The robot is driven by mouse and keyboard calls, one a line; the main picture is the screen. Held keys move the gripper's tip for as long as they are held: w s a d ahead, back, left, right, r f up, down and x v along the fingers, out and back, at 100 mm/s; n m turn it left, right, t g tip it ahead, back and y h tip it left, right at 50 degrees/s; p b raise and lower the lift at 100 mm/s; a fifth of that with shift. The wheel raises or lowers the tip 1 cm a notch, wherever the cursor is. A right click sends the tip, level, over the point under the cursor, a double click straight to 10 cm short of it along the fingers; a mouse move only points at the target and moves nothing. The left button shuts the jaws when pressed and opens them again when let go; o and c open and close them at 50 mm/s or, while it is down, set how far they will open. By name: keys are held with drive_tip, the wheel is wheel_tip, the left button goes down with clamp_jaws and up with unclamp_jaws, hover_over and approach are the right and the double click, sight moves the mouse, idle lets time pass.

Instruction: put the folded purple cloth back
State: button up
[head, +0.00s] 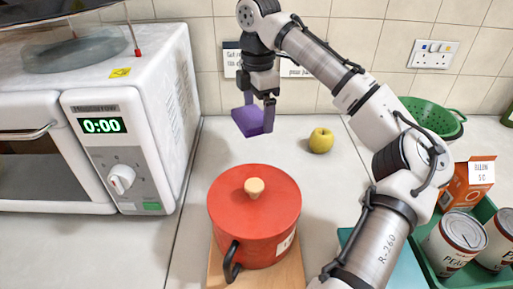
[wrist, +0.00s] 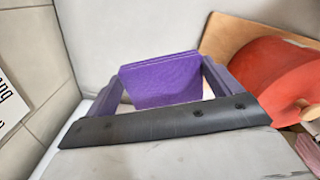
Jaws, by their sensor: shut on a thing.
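The folded purple cloth (head: 250,119) is a small flat block held between the fingers of my gripper (head: 257,112). It hangs in the air above the worktop, behind the red pot and to the right of the microwave. In the wrist view the purple cloth (wrist: 162,80) spans the gap between the two fingers of my gripper (wrist: 160,82). My gripper points downward and is shut on the cloth. The gripper's fingers hide parts of the cloth's edges.
A red lidded pot (head: 255,215) stands on a wooden board (head: 213,268) in front. A white microwave (head: 110,130) is at left, a yellow apple (head: 321,140) to the right. A green colander (head: 432,115), an orange carton (head: 468,184) and tins (head: 455,246) stand further right.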

sight(258, 157)
wheel_tip(258, 157, down, 11)
drive_tip(key=shift+r+p, duration=0.1)
drive_tip(key=shift+p, duration=0.4)
drive_tip(key=shift+f, duration=0.2)
drive_tip(key=o, duration=0.7)
wheel_tip(258, 157, up, 12)
drive_tip(key=shift+r+b, duration=0.15)
drive_tip(key=shift+b, duration=0.4)
